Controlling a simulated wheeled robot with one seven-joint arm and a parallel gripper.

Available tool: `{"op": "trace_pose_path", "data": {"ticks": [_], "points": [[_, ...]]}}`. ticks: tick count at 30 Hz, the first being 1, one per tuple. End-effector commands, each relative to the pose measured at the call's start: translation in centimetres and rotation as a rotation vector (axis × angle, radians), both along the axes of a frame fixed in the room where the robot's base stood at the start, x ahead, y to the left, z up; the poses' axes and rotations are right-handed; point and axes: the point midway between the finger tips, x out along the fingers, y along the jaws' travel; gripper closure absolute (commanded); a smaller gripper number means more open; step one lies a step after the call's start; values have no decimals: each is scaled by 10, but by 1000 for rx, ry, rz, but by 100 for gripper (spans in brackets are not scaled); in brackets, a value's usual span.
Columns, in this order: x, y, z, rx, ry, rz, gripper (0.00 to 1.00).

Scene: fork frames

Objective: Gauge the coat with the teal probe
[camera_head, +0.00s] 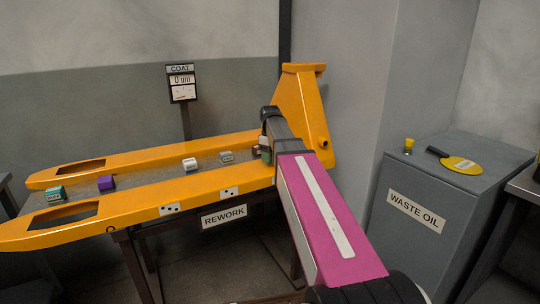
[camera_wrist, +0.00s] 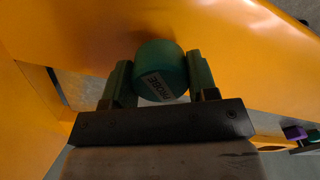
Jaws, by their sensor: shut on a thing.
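The teal probe (camera_wrist: 160,70), a round cylinder labelled PROBE, is between the two fingers of my gripper (camera_wrist: 160,82) in the wrist view. My gripper is shut on it. The yellow fork frame (camera_wrist: 230,40) lies close beyond the probe; I cannot tell whether they touch. In the head view the fork frame (camera_head: 145,212) lies along a stand, and my gripper (camera_head: 264,152) is at its right end, mostly hidden by my arm. The coat gauge (camera_head: 181,83) stands behind the frame on a post and reads 0 um.
A teal block (camera_head: 55,193), a purple block (camera_head: 106,182), a white block (camera_head: 190,164) and a grey block (camera_head: 227,156) lie between the fork arms. A WASTE OIL cabinet (camera_head: 440,190) on the right bears a small yellow jar (camera_head: 408,146) and a yellow paddle (camera_head: 460,165).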

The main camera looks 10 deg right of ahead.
Motion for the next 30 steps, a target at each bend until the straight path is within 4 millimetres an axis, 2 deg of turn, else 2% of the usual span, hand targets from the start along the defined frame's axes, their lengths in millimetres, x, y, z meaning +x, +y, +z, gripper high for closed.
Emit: {"op": "trace_pose_path", "data": {"ticks": [30], "points": [[0, 0, -5, 0, 0, 0, 66]]}}
